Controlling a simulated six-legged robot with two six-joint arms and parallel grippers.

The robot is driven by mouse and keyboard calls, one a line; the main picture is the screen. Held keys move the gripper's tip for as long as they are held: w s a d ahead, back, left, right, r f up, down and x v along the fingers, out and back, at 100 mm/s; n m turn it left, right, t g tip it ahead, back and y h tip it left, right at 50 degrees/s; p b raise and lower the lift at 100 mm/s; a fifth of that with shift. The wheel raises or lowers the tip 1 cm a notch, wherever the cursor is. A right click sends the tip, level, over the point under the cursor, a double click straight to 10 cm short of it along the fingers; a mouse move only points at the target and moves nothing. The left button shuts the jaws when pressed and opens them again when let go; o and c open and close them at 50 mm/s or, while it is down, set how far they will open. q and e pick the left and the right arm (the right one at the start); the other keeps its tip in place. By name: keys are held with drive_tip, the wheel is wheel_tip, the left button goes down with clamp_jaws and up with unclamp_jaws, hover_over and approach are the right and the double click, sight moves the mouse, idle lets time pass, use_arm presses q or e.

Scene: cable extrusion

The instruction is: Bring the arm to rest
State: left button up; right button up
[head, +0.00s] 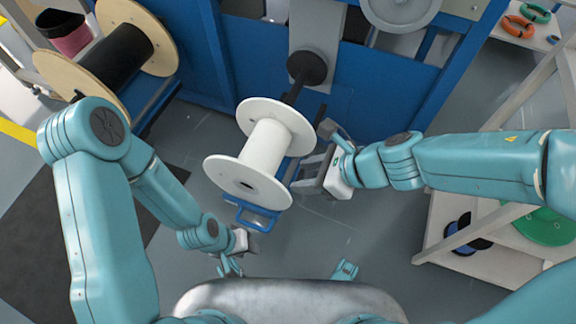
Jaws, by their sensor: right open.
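My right gripper (311,162) is open at the right side of a white spool (264,150). Its fingers point left toward the spool; I cannot tell whether they touch it. The spool is empty and sits in line with a dark shaft (296,88) of the blue machine. My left arm comes in from the left and bends down toward my body. My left gripper (236,262) is low in the view, just below the spool and apart from it. Its fingers are small and partly hidden, so their opening is unclear.
A blue machine frame (232,60) stands behind the spool, with a blue bracket (258,216) below it. A wooden reel (140,40) with black cable stands at the upper left. A pale shelf rack (445,222) with coils stands at the right. Grey floor lies open between.

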drive_tip(key=s+d+f+n+g+h, duration=0.1)
drive_tip(key=s+d+f+n, duration=0.2)
drive_tip(key=f+n, duration=0.45)
drive_tip(key=s+d+f+n+g+h, duration=0.1)
drive_tip(key=s+d+f+n+h, duration=0.15)
drive_tip(key=f+n, duration=0.5)
drive_tip(key=s+d+f+n+g+h, duration=0.1)
drive_tip(key=s+d+f+n, duration=0.3)
drive_tip(key=f, duration=0.6)
wheel_tip(320, 180, up, 25)
drive_tip(key=n+p, duration=0.1)
drive_tip(key=p, duration=2.5)
drive_tip(key=shift+w+a+r, duration=0.15)
drive_tip(key=shift+w+a, duration=0.05)
drive_tip(key=shift+a, duration=0.1)
